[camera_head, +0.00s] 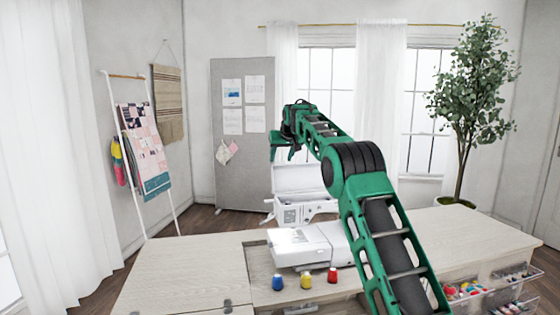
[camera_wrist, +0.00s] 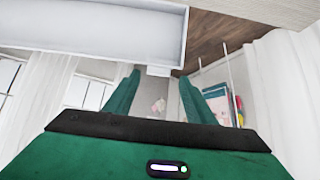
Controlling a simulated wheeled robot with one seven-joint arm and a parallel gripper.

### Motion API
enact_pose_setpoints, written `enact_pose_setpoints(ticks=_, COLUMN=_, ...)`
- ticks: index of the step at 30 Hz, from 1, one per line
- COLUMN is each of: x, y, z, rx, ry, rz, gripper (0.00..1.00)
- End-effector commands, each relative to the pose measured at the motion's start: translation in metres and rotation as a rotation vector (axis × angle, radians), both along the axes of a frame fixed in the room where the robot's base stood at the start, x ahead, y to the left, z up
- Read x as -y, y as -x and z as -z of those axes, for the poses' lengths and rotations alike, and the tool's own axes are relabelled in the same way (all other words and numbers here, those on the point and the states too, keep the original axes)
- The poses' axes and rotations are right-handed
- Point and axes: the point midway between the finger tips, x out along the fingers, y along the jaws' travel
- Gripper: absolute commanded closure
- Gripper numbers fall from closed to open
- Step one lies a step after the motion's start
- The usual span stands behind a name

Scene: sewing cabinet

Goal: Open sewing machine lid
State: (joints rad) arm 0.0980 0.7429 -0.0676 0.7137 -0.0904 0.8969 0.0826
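The white sewing machine (camera_head: 300,246) sits in the recess of the wooden cabinet top. Its white lid (camera_head: 300,180) stands raised at the back, above the machine's upper body (camera_head: 303,211). In the wrist view a pale, hollow, rimmed panel (camera_wrist: 100,28), which looks like the lid's inner side, fills the upper left. My green gripper (camera_head: 284,154) is above and slightly left of the raised lid. In the wrist view its two fingers (camera_wrist: 158,94) are spread apart with nothing between them. I cannot tell whether any part of it touches the lid.
Blue, yellow and red thread spools (camera_head: 305,280) stand on the cabinet (camera_head: 180,265) in front of the machine. Clear drawers (camera_head: 490,287) with sewing supplies are at the right. A grey pinboard (camera_head: 258,180) stands behind. The cabinet top's left part is clear.

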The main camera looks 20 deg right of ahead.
Motion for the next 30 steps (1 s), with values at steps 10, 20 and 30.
enact_pose_setpoints(ticks=10, x=0.002, y=0.012, z=-0.011, rx=-0.002, ry=0.000, rz=0.004, gripper=0.50)
enact_pose_setpoints(ticks=20, x=-0.003, y=0.052, z=-0.054, rx=-0.001, ry=-0.001, rz=0.004, gripper=0.50)
enact_pose_setpoints(ticks=30, x=-0.006, y=0.072, z=-0.075, rx=-0.002, ry=-0.001, rz=0.002, gripper=0.50)
